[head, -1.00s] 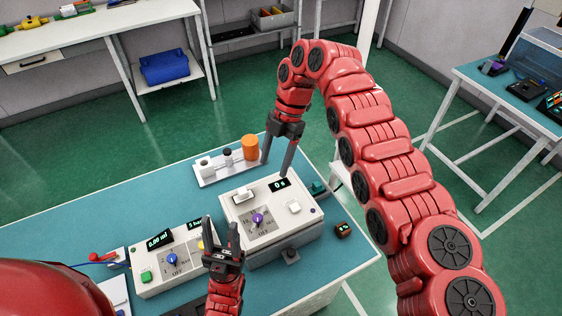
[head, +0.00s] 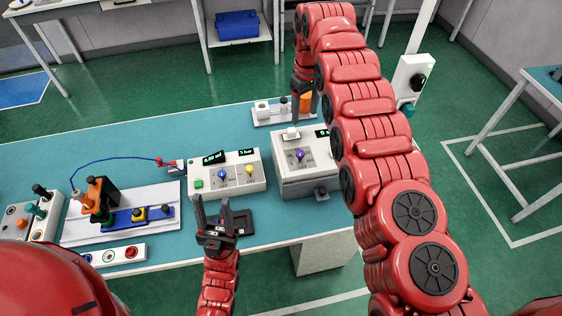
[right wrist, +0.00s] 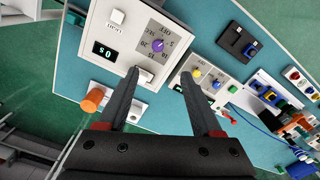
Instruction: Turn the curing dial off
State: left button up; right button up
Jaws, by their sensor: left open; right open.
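The curing dial is a purple knob (head: 300,155) on the sloped face of a white box (head: 291,177), with OFF and number marks around it. The right wrist view shows the purple knob (right wrist: 157,46) beyond the fingertips and a green display (right wrist: 104,50) that seems to read 0 s. My right gripper (right wrist: 159,74) is open and empty, with one fingertip near the box's edge. In the head view my right gripper (head: 303,100) is behind the box, partly hidden by its own arm. My left gripper (head: 212,207) is open and empty, in front of the neighbouring box.
A white box with blue and yellow knobs (head: 234,172) stands left of the curing box. An orange cylinder (right wrist: 92,100) stands on a rack behind it. A black tray (head: 238,222) lies near the front edge. A white board (head: 165,190) with coloured parts is further left.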

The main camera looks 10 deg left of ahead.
jog(key=b, duration=1.2)
send_over(301, 153)
notch_tip(301, 153, down, 13)
jog(key=shift+r, duration=0.15)
jog(key=shift+f, duration=0.25)
notch_tip(301, 153, down, 3)
jog(key=shift+a+f+p, duration=0.1)
jog(key=shift+p, duration=0.4)
jog(key=shift+f, duration=0.7)
